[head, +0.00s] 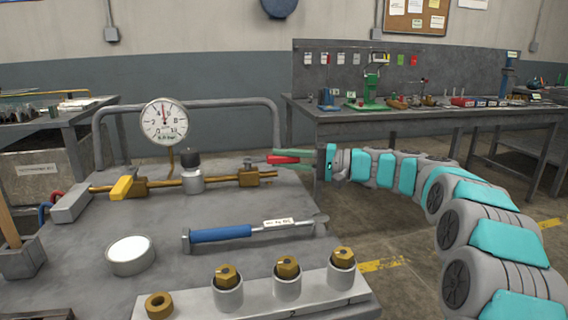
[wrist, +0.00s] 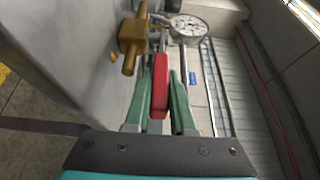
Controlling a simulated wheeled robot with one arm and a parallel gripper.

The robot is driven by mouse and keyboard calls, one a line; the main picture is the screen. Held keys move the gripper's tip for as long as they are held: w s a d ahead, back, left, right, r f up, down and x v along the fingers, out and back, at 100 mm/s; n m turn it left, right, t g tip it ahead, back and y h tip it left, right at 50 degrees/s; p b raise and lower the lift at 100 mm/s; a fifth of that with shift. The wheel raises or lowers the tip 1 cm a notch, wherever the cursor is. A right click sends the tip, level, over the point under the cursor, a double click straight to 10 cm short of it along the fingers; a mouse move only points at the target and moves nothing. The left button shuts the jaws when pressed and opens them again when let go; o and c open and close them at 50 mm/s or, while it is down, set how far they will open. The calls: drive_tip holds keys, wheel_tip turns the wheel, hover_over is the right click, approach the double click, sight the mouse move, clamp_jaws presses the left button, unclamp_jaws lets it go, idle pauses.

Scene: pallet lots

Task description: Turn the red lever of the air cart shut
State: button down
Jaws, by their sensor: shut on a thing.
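The air cart (head: 90,255) has a grey top with a brass pipe line along its back. The red lever (head: 284,160) sits at the right end of that line, by a brass valve body (head: 250,177), and points right, roughly along the pipe. My gripper (head: 290,160) reaches in from the right, its green fingers on either side of the lever. In the wrist view the red lever (wrist: 160,88) lies between the two green fingers, which are shut on it. The brass valve (wrist: 131,38) shows just beyond the fingertips. The lever's far end is partly hidden by the fingers.
A round gauge (head: 164,121) stands above the pipe. A blue-handled tool (head: 222,233), a white round tin (head: 131,254) and brass fittings in cups (head: 287,278) occupy the cart top. A workbench (head: 430,118) stands behind.

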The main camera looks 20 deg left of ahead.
sight(268, 161)
drive_tip(key=t+b, duration=0.1)
drive_tip(key=s+m+t+b, duration=0.1)
drive_tip(key=shift+s+d+f+b, duration=0.15)
drive_tip(key=shift+d+f+b, duration=0.05)
drive_tip(key=shift+f+b, duration=0.2)
drive_tip(key=m+t+b, duration=0.1)
drive_tip(key=b, duration=0.1)
drive_tip(key=s+m+t+b, duration=0.1)
drive_tip(key=t+b, duration=0.1)
drive_tip(key=s+m+t+b, duration=0.1)
drive_tip(key=shift+s+d+t+h+b, duration=0.2)
drive_tip(key=shift+s+t+h+b, duration=0.05)
drive_tip(key=shift+t+h+b, duration=0.15)
drive_tip(key=m+t+b, duration=0.1)
drive_tip(key=t+h+b, duration=0.1)
drive_tip(key=s+m+t+b, duration=0.1)
drive_tip(key=shift+s+d+r+m, duration=0.1)
drive_tip(key=shift+r+m, duration=0.15)
drive_tip(key=shift+m, duration=0.05)
drive_tip(key=shift+t, duration=0.3)
drive_tip(key=c, duration=0.8)
unclamp_jaws()
drive_tip(key=shift+r, duration=0.1)
drive_tip(key=shift+o, duration=0.2)
